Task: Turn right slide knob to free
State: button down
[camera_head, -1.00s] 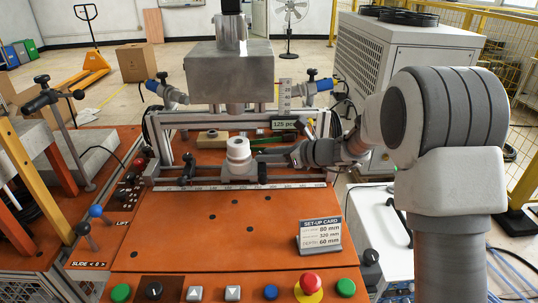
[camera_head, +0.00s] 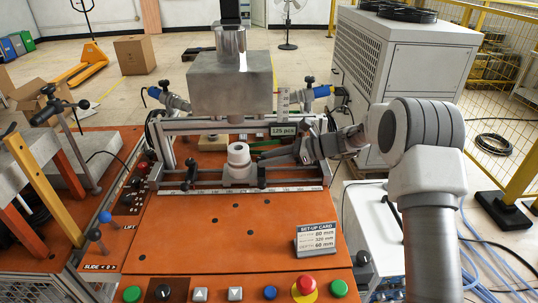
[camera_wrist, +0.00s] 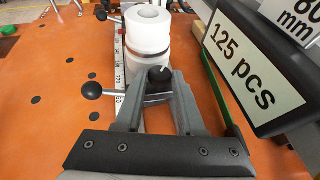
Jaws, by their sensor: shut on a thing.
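The right slide knob (camera_wrist: 160,76) is a black knob with a white mark on top, seen in the wrist view between the fingertips of my gripper (camera_wrist: 158,84). My gripper is shut on it. A clamp lever with a black ball end (camera_wrist: 92,90) sticks out to the left beside the fingers. In the head view my gripper (camera_head: 276,157) reaches in from the right, just right of a white hollow cylinder (camera_head: 238,155). The cylinder (camera_wrist: 148,35) stands just beyond the knob in the wrist view. The fingers partly hide the knob's sides.
A ruler strip (camera_head: 215,190) runs along the front of the slide. A "125 pcs" display (camera_wrist: 252,65) stands close on the right of my gripper. A metal block (camera_head: 232,82) hangs above. A set-up card (camera_head: 317,238) and push buttons stand nearer on the orange table.

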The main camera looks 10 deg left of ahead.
jog(key=c, duration=0.5)
grip_release()
jog(key=p+v, duration=0.1)
jog(key=v, duration=1.6)
jog(key=shift+d+r, duration=0.15)
jog(key=shift+s, duration=0.1)
